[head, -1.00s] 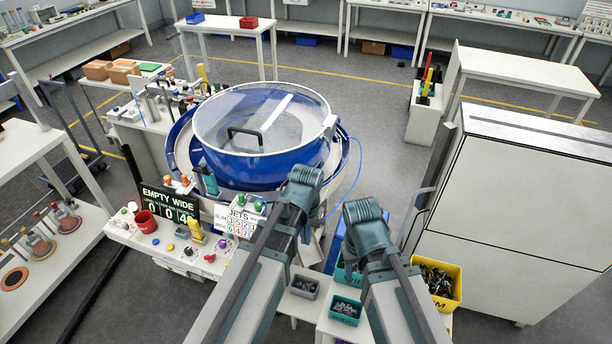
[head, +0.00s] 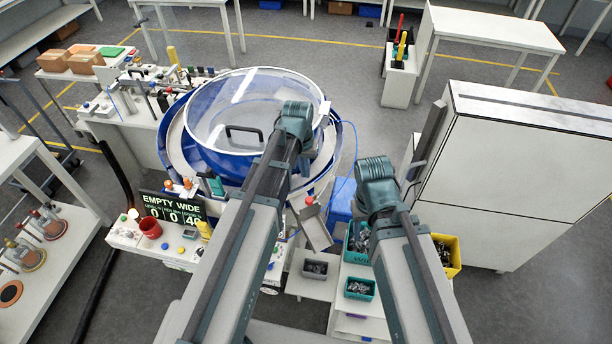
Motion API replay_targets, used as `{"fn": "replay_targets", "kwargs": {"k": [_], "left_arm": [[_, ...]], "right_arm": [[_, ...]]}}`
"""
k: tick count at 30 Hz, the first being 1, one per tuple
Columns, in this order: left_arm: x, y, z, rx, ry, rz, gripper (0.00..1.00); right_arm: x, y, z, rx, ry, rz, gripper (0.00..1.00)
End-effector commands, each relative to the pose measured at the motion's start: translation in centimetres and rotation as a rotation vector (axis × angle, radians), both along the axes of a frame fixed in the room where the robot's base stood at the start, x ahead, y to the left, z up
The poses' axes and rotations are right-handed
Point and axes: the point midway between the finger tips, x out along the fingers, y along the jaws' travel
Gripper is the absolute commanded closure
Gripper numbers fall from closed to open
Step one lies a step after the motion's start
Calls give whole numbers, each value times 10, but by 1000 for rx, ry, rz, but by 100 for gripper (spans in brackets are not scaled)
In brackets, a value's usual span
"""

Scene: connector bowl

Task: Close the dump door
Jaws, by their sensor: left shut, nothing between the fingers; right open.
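A grey metal flap (head: 316,228) hangs tilted at the near right side of the blue bowl feeder (head: 240,165), standing out from it. It looks like the dump door, but my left arm covers part of that area and I cannot tell how it is hinged. My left arm (head: 240,240) reaches up over the bowl's right side, its teal joint in front of the rim. My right arm (head: 415,255) points forward to the right of the flap, with a clear gap between. Neither gripper's fingertips can be made out; the arm links hide them.
A clear lid with a black handle (head: 244,132) covers the bowl. Bins of parts, grey (head: 316,268), teal (head: 359,288) and yellow (head: 446,254), stand below right. A white cabinet (head: 525,170) stands close on the right.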

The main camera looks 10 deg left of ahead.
Motion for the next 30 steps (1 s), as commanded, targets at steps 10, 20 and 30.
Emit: {"fn": "replay_targets", "kwargs": {"k": [10, 20, 30], "left_arm": [[3, -3, -47, 0, 0, 0, 100], [7, -5, -93, 0, 0, -1, 100], [9, -8, -130, 0, 0, -1, 100]], "right_arm": [[1, 0, -47, -2, 0, 24, 50], [1, 0, -93, -1, -2, 23, 50], [1, 0, -130, -1, -3, 23, 50]]}}
